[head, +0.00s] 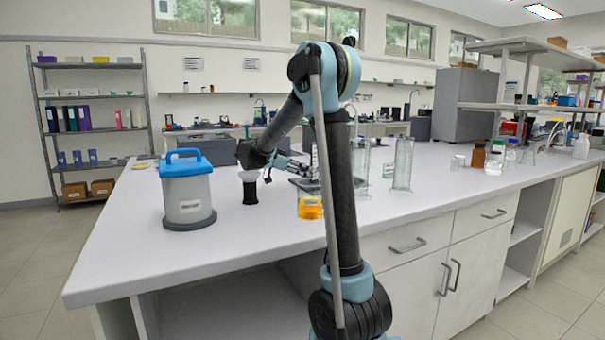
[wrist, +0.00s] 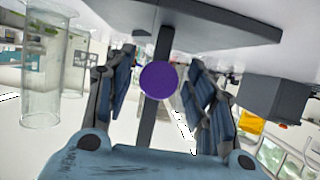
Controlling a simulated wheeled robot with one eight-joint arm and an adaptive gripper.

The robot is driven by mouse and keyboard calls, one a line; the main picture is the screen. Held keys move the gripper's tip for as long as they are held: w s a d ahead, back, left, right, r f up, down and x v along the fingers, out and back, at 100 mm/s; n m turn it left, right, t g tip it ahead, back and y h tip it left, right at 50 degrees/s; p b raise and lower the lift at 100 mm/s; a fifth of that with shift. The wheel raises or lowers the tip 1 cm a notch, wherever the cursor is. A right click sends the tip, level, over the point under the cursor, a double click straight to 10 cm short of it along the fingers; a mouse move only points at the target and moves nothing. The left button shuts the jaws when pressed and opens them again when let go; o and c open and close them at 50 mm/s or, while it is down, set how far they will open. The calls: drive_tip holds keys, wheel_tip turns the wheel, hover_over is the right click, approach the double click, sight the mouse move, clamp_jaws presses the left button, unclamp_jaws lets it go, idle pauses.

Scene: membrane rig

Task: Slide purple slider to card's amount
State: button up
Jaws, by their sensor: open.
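The purple slider (wrist: 158,80) shows in the wrist view as a round purple knob in front of a dark grey bar (wrist: 164,42). My gripper (wrist: 160,62) is open, with one finger on each side of the knob. I cannot tell whether either finger touches it. In the head view my gripper (head: 298,168) is low over the bench, by a dark flat base (head: 303,184), partly hidden by my arm. The slider is not discernible there. A small white and green card-like item (head: 361,168) stands near the glassware; its writing is too small to read.
A blue-lidded container (head: 188,197) and a funnel on a black stand (head: 250,187) are left of my gripper. An amber beaker (head: 310,208) stands in front. Tall glass cylinders (head: 402,165) stand to the right. The bench's front left is clear.

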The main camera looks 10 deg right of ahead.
drive_tip(key=v, duration=1.1)
drive_tip(key=shift+a+r, duration=0.15)
drive_tip(key=shift+a, duration=0.15)
drive_tip(key=d+r+g+y, duration=0.35)
drive_tip(key=r+y, duration=0.55)
drive_tip(key=r, duration=0.4)
drive_tip(key=shift+t, duration=0.35)
drive_tip(key=x, duration=1.1)
drive_tip(key=w+x, duration=0.1)
drive_tip(key=x, duration=0.5)
drive_tip(key=shift+d, duration=0.35)
